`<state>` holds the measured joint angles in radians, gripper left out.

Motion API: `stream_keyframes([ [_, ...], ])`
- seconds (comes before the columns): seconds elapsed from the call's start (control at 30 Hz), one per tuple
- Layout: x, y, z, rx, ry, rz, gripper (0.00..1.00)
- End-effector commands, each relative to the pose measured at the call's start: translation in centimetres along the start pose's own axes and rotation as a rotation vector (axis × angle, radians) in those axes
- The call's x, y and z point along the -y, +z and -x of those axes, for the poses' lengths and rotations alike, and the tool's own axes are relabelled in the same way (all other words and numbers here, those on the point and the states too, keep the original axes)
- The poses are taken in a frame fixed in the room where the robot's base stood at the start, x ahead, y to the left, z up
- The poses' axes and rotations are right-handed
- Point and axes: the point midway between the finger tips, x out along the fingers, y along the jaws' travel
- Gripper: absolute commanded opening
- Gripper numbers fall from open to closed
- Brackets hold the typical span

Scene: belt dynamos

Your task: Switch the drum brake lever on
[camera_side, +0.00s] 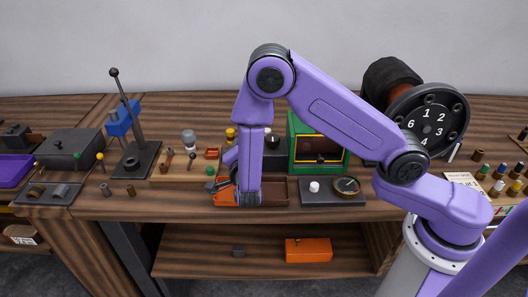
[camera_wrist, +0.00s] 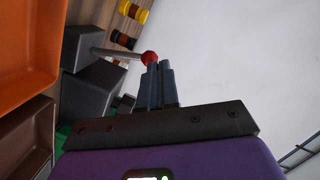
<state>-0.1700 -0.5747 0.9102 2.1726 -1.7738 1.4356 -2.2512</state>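In the wrist view a lever shows as a pale grey rod (camera_wrist: 120,52) with a red ball knob (camera_wrist: 149,57) at its end, rising from a dark grey block (camera_wrist: 83,48). I take it for the drum brake lever, though no label shows. My gripper (camera_wrist: 160,66) has its two blue-grey fingers close together, with no object visible between them. The fingertips are right beside the red knob; I cannot tell whether they touch it. In the side view my arm hides the lever and the fingers.
An orange tray (camera_wrist: 25,45) lies close by at left in the wrist view. A blue hand press (camera_side: 121,121) stands at left.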

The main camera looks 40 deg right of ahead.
Motion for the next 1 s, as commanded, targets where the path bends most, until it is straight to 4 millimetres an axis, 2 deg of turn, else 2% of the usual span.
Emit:
stream_keyframes([
  [0.27, 0.1, -0.4, 0.3, 0.000, -0.001, 0.000, 0.00],
  [0.47, 0.9, -2.0, 2.1, 0.002, -0.002, -0.002, 0.00],
  [0.53, 1.3, -2.8, 3.0, 0.002, -0.003, -0.002, 0.00],
  [0.8, 1.7, -2.5, 8.7, 0.005, -0.004, 0.001, 0.00],
  [1.0, 1.9, -2.5, 11.6, 0.002, -0.003, -0.001, 0.00],
])
